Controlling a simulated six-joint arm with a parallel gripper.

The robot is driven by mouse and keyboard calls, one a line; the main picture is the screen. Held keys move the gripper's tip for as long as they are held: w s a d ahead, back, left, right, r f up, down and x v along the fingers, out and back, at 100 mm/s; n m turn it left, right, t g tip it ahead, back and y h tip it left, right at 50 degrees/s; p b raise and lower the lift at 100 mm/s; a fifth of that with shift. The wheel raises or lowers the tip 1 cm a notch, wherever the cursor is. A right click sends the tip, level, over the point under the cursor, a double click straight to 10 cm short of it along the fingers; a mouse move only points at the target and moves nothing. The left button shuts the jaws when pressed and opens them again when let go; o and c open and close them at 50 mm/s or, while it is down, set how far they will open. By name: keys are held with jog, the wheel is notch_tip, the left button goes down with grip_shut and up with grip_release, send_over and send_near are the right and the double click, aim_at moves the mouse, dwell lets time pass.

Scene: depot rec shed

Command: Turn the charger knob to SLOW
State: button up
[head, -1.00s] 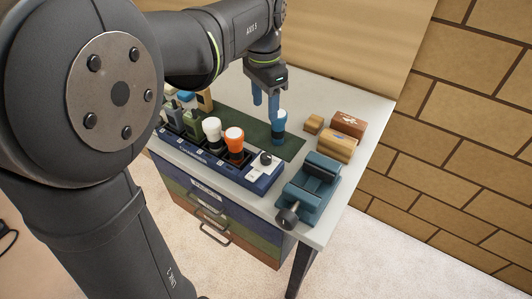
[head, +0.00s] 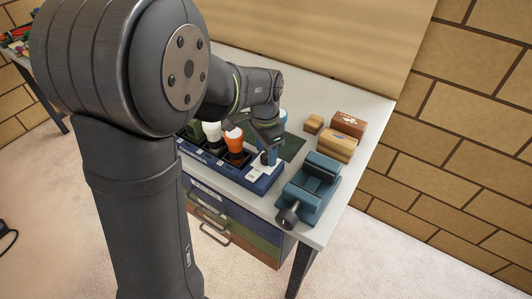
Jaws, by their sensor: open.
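The charger (head: 231,169) is a long blue base near the table's front edge, with dark bays along it. Its white control plate (head: 255,173) is at the right end. The dark charger knob on that plate is largely hidden behind my gripper, so I cannot read its setting. My gripper (head: 270,156) is open, with its blue fingers pointing down at the knob. I cannot tell whether the fingers touch it.
An orange-topped light (head: 233,138) and a white-topped one (head: 212,132) stand in the charger. A blue vise (head: 312,188) is close on the right. Wooden blocks (head: 337,147) and a brown box (head: 349,124) lie behind it. Drawers (head: 225,215) are below.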

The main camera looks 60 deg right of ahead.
jog(key=shift+f, duration=0.75)
jog(key=c, duration=1)
jog(key=shift+o, duration=0.2)
